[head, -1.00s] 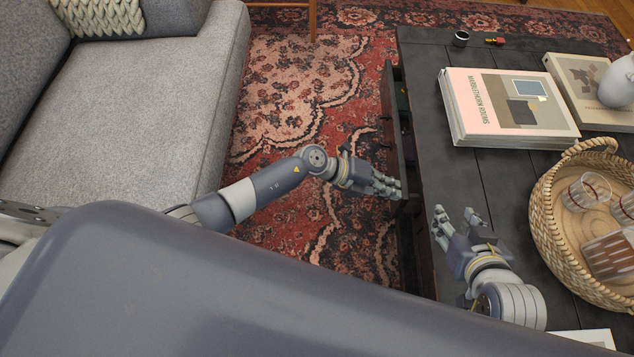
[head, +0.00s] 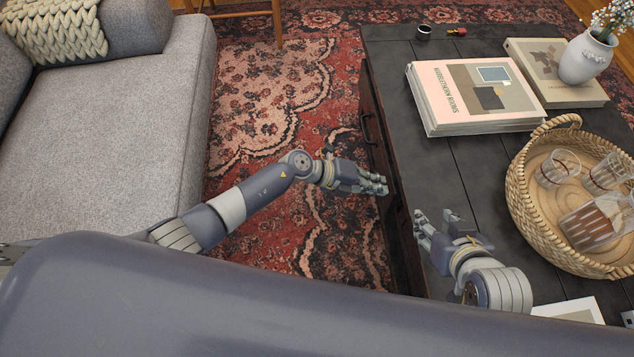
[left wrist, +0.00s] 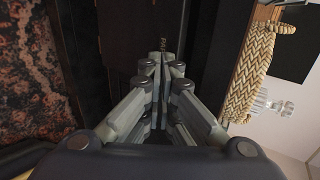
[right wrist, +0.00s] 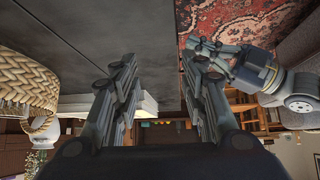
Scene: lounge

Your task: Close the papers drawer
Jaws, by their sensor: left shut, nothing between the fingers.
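The dark coffee table (head: 475,180) has a drawer front (head: 371,135) with a dark handle on its left side. The drawer looks flush with the table side, with no gap or contents visible. My left gripper (head: 380,184) is shut and empty, its fingertips at the near part of the table's left side; whether they touch it I cannot tell. In the left wrist view its fingers (left wrist: 160,68) are together before dark wood. My right gripper (head: 436,217) is open and empty over the table top near its left edge. Its separated fingers show in the right wrist view (right wrist: 165,65).
A pink-spined book stack (head: 470,125), another book (head: 575,93) with a white vase (head: 588,60), and a woven tray (head: 520,195) with glasses stand on the table. A grey sofa (head: 120,120) is at left. The patterned rug (head: 260,110) between is clear.

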